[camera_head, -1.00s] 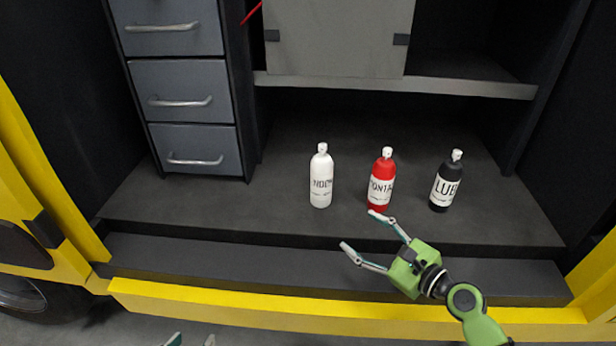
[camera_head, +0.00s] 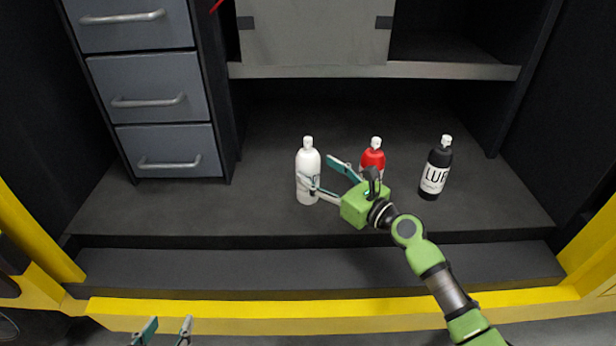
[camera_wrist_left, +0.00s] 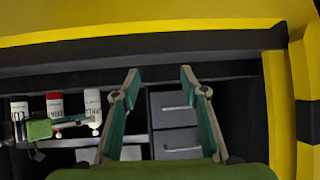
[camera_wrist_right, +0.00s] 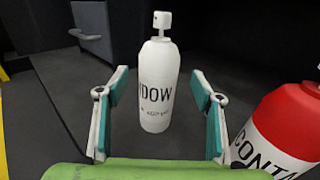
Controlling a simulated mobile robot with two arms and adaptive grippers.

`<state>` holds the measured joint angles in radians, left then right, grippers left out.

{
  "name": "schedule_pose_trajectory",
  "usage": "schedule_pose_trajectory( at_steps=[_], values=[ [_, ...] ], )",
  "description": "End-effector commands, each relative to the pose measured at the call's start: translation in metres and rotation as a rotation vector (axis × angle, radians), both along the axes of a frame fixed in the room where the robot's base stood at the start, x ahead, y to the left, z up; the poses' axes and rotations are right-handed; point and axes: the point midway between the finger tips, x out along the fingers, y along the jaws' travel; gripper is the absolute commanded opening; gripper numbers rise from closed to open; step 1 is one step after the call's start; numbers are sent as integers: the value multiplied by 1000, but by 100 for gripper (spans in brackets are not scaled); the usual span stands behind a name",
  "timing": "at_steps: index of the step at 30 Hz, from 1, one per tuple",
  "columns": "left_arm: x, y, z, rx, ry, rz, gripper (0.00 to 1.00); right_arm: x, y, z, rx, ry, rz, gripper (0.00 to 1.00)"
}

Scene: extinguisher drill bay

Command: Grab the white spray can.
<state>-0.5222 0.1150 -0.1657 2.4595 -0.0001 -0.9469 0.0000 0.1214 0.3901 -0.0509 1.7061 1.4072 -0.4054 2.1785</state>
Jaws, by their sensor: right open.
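The white spray can (camera_head: 307,165) stands upright on the dark shelf floor. In the right wrist view the white can (camera_wrist_right: 158,85) stands between and beyond the spread fingers, its "DOW" label partly showing. My right gripper (camera_head: 320,172) is open beside the can at its right; contact cannot be told. It also shows in the right wrist view (camera_wrist_right: 160,110). My left gripper (camera_head: 165,330) is low at the bottom edge, away from the cans. In the left wrist view its fingers (camera_wrist_left: 158,80) are apart with nothing between them.
A red can (camera_head: 372,156) stands right of the white one, partly hidden by my right gripper. A black can (camera_head: 435,170) stands further right. Grey drawers (camera_head: 155,100) are at the left. The shelf lip and yellow edge (camera_head: 250,308) run along the front.

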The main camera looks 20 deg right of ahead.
Motion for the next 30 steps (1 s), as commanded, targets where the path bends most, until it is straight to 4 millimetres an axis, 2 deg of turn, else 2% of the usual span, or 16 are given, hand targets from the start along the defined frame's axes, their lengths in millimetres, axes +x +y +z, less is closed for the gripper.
schedule_pose_trajectory(
  at_steps=[3, 7, 12, 17, 18, 24, 30],
  values=[
    [12, -6, 13, -20, -82, -6, 40, 18, 10, 2, 0, -4, 1, 61],
    [23, -10, 29, -39, -164, -12, 40, 31, 17, 2, 1, -2, 0, 61],
    [28, -13, 40, -50, -211, -15, 40, 38, 20, 2, -1, 0, 0, 61],
    [28, -13, 40, -50, -212, -15, 40, 38, 20, 2, -1, 0, 0, 61],
    [28, -13, 40, -50, -212, -15, 40, 38, 20, 2, -1, 0, 0, 58],
    [28, -13, 40, -50, -211, -15, 40, 38, 20, 2, -1, 0, 0, 9],
    [28, -13, 40, -49, -210, -15, 40, 38, 20, 4, -1, -4, 0, 9]
  ],
)
